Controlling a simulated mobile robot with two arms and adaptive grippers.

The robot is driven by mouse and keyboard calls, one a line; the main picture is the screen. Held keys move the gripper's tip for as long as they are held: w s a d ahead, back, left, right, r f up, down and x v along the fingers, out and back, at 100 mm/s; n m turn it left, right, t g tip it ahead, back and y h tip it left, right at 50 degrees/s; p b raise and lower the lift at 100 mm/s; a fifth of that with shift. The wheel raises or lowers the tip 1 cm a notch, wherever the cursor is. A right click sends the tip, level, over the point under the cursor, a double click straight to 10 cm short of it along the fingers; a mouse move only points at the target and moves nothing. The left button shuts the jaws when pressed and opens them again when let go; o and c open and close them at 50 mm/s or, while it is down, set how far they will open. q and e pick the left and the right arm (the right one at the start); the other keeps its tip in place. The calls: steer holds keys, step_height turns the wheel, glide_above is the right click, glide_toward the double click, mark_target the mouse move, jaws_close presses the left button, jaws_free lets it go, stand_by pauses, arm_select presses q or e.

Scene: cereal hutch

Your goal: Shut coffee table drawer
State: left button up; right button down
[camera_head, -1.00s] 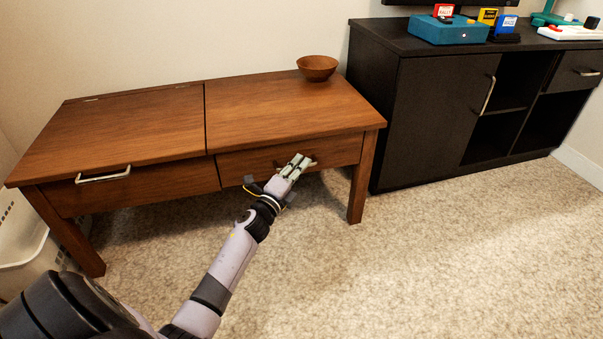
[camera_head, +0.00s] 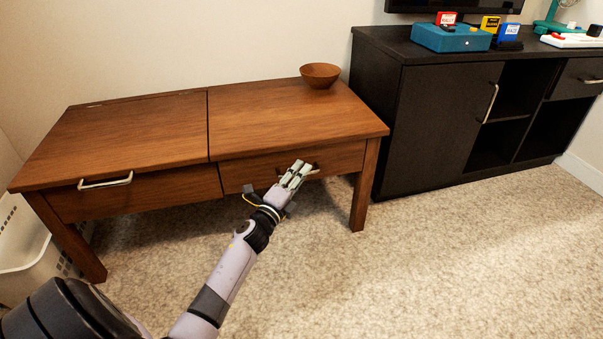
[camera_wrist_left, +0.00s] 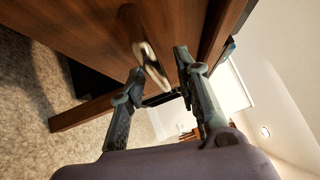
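The right drawer (camera_head: 238,178) looks flush or nearly flush with the table front; I cannot tell if a small gap remains. My right gripper is out of view.
A wooden bowl (camera_head: 320,75) stands on the table top near its back right. A dark cabinet (camera_head: 435,120) stands to the right, with a teal box (camera_head: 450,38) and other items on top. A white basket (camera_head: 30,240) is at the left. Carpet in front is clear.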

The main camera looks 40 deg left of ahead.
arm_select(q)
steer(key=s+f, duration=0.1)
steer(key=s, duration=0.9)
steer(key=shift+s+d+f, duration=0.25)
steer(key=shift+s+d, duration=0.1)
steer(key=shift+s, duration=0.05)
